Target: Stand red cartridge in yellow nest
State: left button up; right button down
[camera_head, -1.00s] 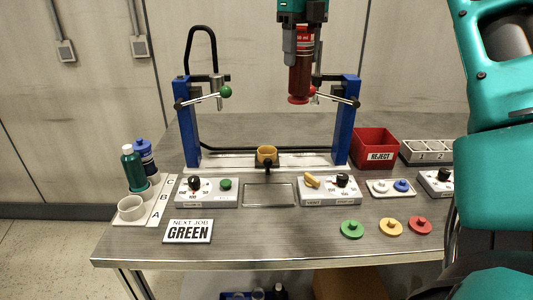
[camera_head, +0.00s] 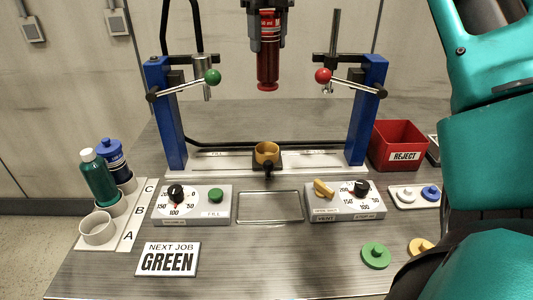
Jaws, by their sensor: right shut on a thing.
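The red cartridge (camera_head: 267,62) hangs upright in my right gripper (camera_head: 267,25), which is shut on its upper part. It is in the air between the two blue posts, above and apart from the yellow nest (camera_head: 266,153). The nest is a small yellow cup, empty as far as I can see, on a dark mount at the middle of the frame's base. My left gripper is not in view.
Blue posts with a green-knobbed lever (camera_head: 213,77) and a red-knobbed lever (camera_head: 323,75) flank the nest. Control boxes (camera_head: 192,205) stand in front. A red reject bin (camera_head: 399,146) is at right. Green and blue bottles (camera_head: 98,178) stand in a rack at left.

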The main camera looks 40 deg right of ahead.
jog(key=shift+w+f, duration=0.1)
jog(key=shift+f, duration=0.1)
pick_arm(q)
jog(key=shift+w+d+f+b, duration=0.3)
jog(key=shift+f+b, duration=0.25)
jog(key=shift+b, duration=0.35)
pick_arm(e)
notch_tip(320, 180, down, 20)
jog(key=shift+r, duration=0.2)
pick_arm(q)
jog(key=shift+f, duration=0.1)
pick_arm(e)
jog(key=shift+f+b, duration=0.2)
jog(key=shift+b, duration=0.1)
jog(key=c, duration=0.8)
grip_release()
jog(key=o, duration=0.3)
jog(key=shift+o, duration=0.2)
